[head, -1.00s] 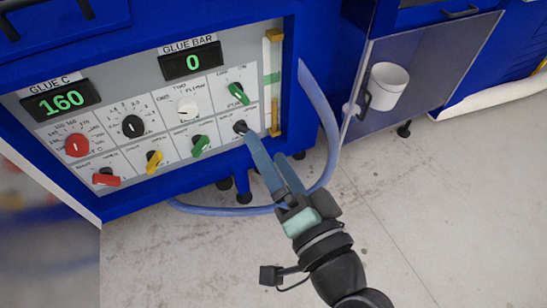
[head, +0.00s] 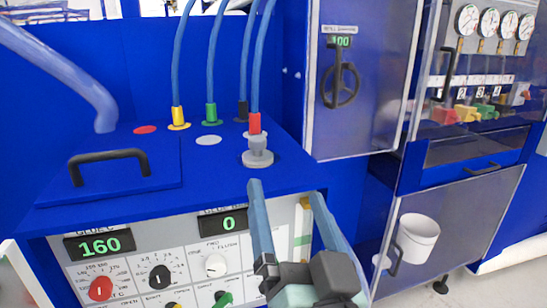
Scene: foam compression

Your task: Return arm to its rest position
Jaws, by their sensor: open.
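My gripper (head: 287,192) is at the lower middle of the head view, its two long blue-grey fingers pointing up and spread apart. It is open, with nothing between the fingers. The fingers overlap the front edge of the blue machine (head: 330,225) in the picture and hide part of its control panel (head: 130,270). The left fingertip appears just below a grey fitting with a red collar (head: 256,145) on the machine's top; I cannot tell the gap in depth. The rest of my arm is mostly out of view below.
Blue hoses rise from yellow (head: 178,118), green (head: 211,115) and other fittings on the machine top. A black handle (head: 108,160) stands on a lid at left. A cabinet with a black handwheel (head: 340,84) and a white bucket (head: 417,238) are at right. Floor shows at lower right.

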